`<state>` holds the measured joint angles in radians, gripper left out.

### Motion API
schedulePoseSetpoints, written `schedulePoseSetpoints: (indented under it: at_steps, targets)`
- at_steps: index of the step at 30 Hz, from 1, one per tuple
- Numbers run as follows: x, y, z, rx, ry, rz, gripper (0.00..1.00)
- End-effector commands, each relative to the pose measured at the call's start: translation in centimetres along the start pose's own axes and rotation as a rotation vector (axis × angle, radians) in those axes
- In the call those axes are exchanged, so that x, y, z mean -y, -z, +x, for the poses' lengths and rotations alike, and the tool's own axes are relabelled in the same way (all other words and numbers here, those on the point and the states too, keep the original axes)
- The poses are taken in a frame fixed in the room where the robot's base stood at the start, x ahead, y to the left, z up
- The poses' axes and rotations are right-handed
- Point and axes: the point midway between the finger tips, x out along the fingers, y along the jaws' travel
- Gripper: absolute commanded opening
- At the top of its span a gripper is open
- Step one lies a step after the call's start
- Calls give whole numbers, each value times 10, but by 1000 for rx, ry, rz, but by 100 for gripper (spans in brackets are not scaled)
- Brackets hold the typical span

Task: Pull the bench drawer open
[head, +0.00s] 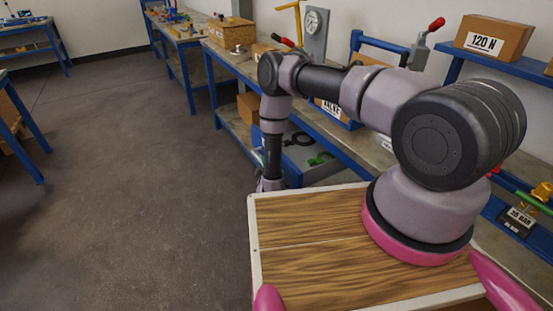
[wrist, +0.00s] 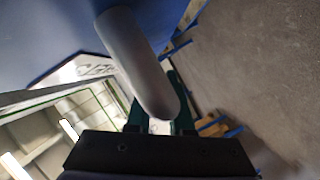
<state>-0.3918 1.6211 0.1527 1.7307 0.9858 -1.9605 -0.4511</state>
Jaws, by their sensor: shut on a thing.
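The bench drawer (head: 298,148) shows in the head view under the worktop of the middle bench, partly behind my arm. It stands out from the bench, and its inside shows with a black ring (head: 302,139) and a green item (head: 321,158) in it. My gripper (head: 270,184) is low at the drawer's front, its fingertips hard to make out there. In the wrist view a grey rounded handle (wrist: 138,62) runs in between the dark green fingers of my gripper (wrist: 161,115), which is shut on it. A blue surface (wrist: 45,35), seemingly the drawer front, lies beside the handle.
Another blue-legged bench (head: 15,125) stands at the left. The grey floor (head: 140,170) between them is clear.

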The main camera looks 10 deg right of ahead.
Motion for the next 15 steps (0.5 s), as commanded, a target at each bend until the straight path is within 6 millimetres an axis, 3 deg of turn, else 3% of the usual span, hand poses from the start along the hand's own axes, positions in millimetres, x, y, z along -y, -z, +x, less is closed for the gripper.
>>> schedulePoseSetpoints:
  at_steps: [6,15]
  targets:
    - [23,31,-14,-2,3,-1,0]
    - [35,47,-20,2,1,0,0]
